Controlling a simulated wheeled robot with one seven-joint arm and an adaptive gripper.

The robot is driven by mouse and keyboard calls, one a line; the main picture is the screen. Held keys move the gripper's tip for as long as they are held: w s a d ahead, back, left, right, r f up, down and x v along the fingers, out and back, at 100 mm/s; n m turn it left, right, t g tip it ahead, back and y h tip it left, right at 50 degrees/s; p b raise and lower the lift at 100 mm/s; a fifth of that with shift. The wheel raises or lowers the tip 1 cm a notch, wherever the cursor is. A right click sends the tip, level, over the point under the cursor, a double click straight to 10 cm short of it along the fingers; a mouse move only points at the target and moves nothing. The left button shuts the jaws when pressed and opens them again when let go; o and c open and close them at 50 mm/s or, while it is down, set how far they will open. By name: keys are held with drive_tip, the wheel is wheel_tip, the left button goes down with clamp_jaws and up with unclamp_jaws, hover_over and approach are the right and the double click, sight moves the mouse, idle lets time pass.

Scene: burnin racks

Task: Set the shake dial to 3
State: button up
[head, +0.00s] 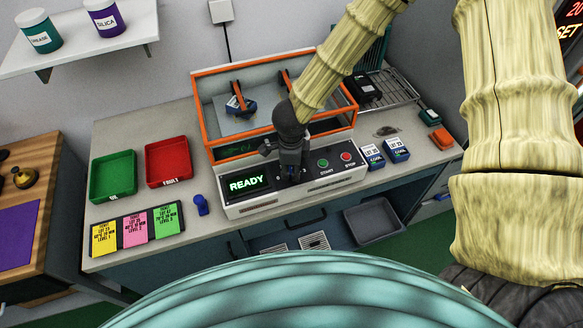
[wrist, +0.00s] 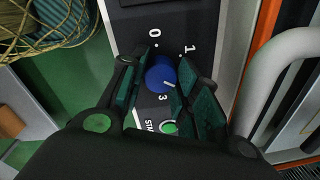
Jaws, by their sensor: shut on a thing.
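The shake dial is a round blue knob (wrist: 158,77) with a white mark, on the black panel of the shaker (head: 262,203). In the wrist view the labels 0, 1 and 3 show around it. The white mark points right and slightly down, between 1 and 3, at my right finger, which covers that part of the scale. My gripper (wrist: 160,75) is shut on the knob, one finger on each side. In the head view my gripper (head: 291,170) hides the dial. The shaker's display (head: 247,185) reads READY.
The green START button (head: 323,163) and red STOP button (head: 346,157) sit right of the dial; START (wrist: 168,127) is close to my fingers. An orange-framed lid (head: 212,130) rises behind. Yellow, pink and green cards (head: 137,228) and a small blue object (head: 201,204) lie left.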

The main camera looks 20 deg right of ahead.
idle(0.3)
drive_tip(key=o, duration=1)
drive_tip(key=shift+w, duration=0.1)
